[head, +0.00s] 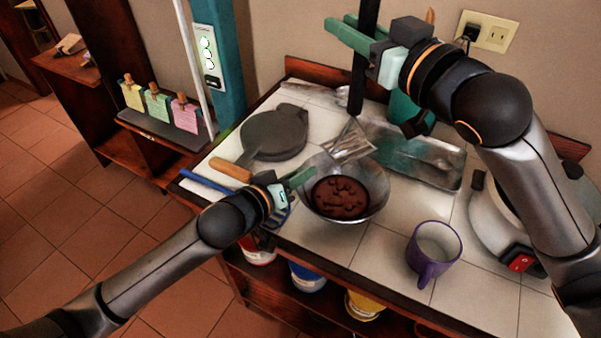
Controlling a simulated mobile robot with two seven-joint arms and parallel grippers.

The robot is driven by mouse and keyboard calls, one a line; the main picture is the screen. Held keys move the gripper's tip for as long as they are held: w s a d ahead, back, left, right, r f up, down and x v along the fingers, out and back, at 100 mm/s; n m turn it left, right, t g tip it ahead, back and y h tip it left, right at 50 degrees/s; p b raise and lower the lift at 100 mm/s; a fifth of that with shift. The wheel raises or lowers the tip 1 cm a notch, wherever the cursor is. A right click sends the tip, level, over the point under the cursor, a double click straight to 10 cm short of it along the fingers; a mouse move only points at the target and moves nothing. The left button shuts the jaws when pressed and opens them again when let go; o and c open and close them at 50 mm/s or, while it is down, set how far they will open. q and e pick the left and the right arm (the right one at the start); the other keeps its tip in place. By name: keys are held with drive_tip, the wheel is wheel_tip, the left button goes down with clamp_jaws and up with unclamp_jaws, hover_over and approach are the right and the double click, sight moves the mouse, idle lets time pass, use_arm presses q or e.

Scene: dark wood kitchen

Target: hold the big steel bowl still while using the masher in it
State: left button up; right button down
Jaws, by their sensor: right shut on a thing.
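The big steel bowl (372,200) stands on the tiled counter with a dark brown lumpy mass (340,197) in it. The masher (357,85) has a long black handle and a steel head that hangs at the bowl's far rim, above the brown mass. My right gripper (358,42) is shut on the masher's handle, high above the bowl. My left gripper (298,180) is at the bowl's left rim. I cannot tell whether its fingers close on the rim or only lie beside it.
A dark round pan (274,134) with a wooden handle lies behind the bowl to the left. A metal tray (425,160) lies behind it to the right. A purple mug (433,250) stands at the front right, and a white appliance (490,225) is at the right.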

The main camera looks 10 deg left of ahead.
sight(348, 119)
use_arm(q)
clamp_jaws()
drive_tip(key=shift+f, duration=0.15)
idle(0.9)
use_arm(e)
drive_tip(key=shift+s+d+f, duration=0.1)
drive_tip(key=shift+f, duration=3.35)
drive_tip(key=shift+s+f, duration=0.1)
drive_tip(key=shift+f, duration=3.35)
